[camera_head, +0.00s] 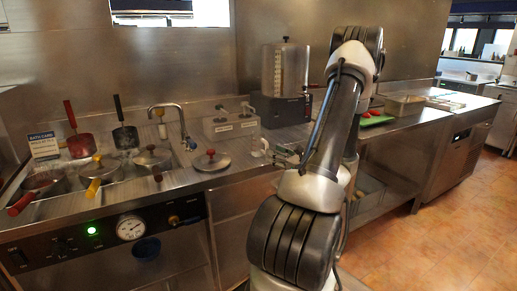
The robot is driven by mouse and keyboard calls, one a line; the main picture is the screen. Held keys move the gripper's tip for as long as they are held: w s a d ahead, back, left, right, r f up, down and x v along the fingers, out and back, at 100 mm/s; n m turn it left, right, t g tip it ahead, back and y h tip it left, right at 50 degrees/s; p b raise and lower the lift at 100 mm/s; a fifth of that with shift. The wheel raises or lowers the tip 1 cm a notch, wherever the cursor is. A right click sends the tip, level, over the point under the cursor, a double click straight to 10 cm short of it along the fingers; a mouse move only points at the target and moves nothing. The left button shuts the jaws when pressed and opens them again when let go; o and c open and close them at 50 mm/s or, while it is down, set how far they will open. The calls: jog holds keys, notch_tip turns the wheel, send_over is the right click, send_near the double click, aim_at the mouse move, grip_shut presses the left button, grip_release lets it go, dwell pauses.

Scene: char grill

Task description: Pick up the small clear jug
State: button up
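A small clear, pale object (259,147), which looks like the small clear jug, stands on the steel counter just left of my gripper. It is small in the view and its outline is hard to make out. My gripper (280,155) is at counter height, right beside this object. My arm links hide part of the gripper, and its fingers are too small to tell whether they are open or touching the object.
A steel box with two labels (231,127) and a tall dispenser (285,72) stand behind. Several lidded wells and red-handled and black-handled scoops are at left. A green board (376,120) lies right of my arm.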

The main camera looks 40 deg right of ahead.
aim_at(261, 146)
jog(key=w, duration=0.5)
jog(key=shift+f, duration=0.15)
grip_shut()
